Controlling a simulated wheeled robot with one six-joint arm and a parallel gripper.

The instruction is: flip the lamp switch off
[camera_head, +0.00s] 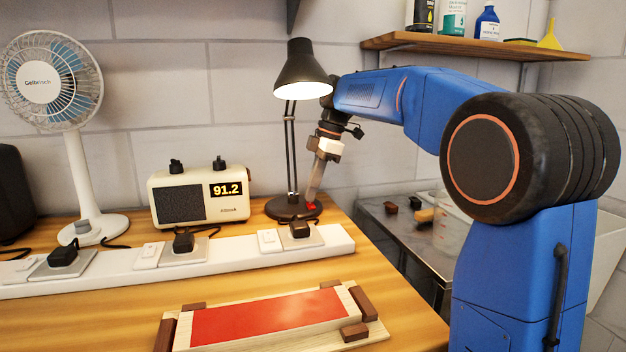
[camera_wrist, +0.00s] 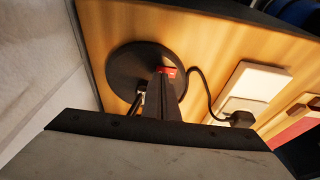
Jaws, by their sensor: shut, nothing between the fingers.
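The black desk lamp (camera_head: 303,70) stands at the back of the wooden bench, its bulb lit. Its round dark base (camera_head: 281,208) carries a small red switch (camera_head: 311,206), which also shows in the wrist view (camera_wrist: 168,72). My gripper (camera_head: 312,198) is shut and empty, pointing down over the lamp base. In the wrist view its fingertips (camera_wrist: 162,78) are right at the red switch and partly cover it. I cannot tell whether they touch it.
A white power strip (camera_head: 340,240) runs across the bench in front of the lamp. A cream radio (camera_head: 200,196) and a fan (camera_head: 62,100) stand to the left. A red-topped wooden block (camera_head: 265,316) lies in front. A shelf (camera_head: 470,45) hangs above right.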

